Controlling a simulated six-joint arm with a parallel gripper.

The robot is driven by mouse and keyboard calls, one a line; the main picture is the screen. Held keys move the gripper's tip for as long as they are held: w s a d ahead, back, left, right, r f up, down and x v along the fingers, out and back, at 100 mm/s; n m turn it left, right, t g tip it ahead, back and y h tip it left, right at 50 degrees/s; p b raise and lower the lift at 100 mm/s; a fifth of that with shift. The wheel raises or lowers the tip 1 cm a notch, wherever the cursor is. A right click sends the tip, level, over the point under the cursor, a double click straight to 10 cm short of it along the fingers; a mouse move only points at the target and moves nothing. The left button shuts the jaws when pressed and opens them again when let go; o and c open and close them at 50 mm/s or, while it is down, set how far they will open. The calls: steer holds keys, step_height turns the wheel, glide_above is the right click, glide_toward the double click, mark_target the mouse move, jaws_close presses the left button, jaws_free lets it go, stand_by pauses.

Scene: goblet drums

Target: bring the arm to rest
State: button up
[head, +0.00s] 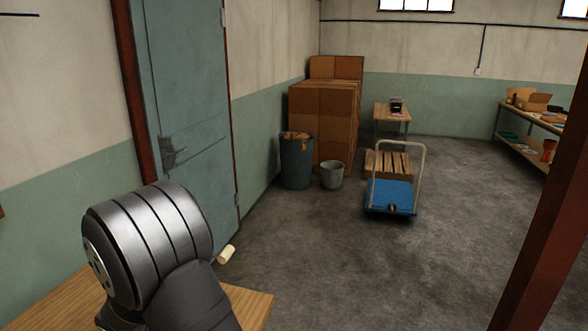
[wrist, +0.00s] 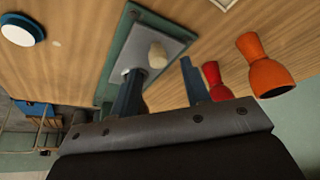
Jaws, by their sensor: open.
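In the wrist view my gripper (wrist: 160,64) is open, its two dark blue fingers apart. I see nothing held between them. Past the fingers, a grey tray with a green rim (wrist: 145,32) lies on a wooden tabletop (wrist: 75,50). A cream rounded object (wrist: 157,55) shows over the tray. An orange goblet drum (wrist: 262,62) is to the right of the fingers. A red goblet drum (wrist: 212,74) is close beside the right finger and partly hidden by it. In the head view only my arm shows, at lower left; my gripper is out of that view.
A white and blue round object (wrist: 22,30) is at the wrist view's top left. In the head view the wooden table's corner (head: 250,304) is beside my arm, near a closed door (head: 190,100). A blue cart (head: 390,195) stands farther off, with open floor before it.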

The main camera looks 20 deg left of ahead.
steer(key=x, duration=0.2)
steer(key=shift+w+a+f, duration=0.1)
steer(key=shift+w+f, duration=0.05)
steer(key=shift+f, duration=0.2)
steer(key=shift+w+f, duration=0.15)
steer(key=shift+w, duration=1.15)
steer(key=shift+s, duration=0.5)
steer(key=shift+s+r, duration=0.25)
steer(key=shift+s, duration=0.25)
steer(key=shift+s+r, duration=0.25)
steer(key=shift+s, duration=0.2)
steer(key=v, duration=1.3)
steer(key=shift+d+r, duration=0.2)
steer(key=shift+r, duration=0.05)
steer(key=shift+s, duration=0.1)
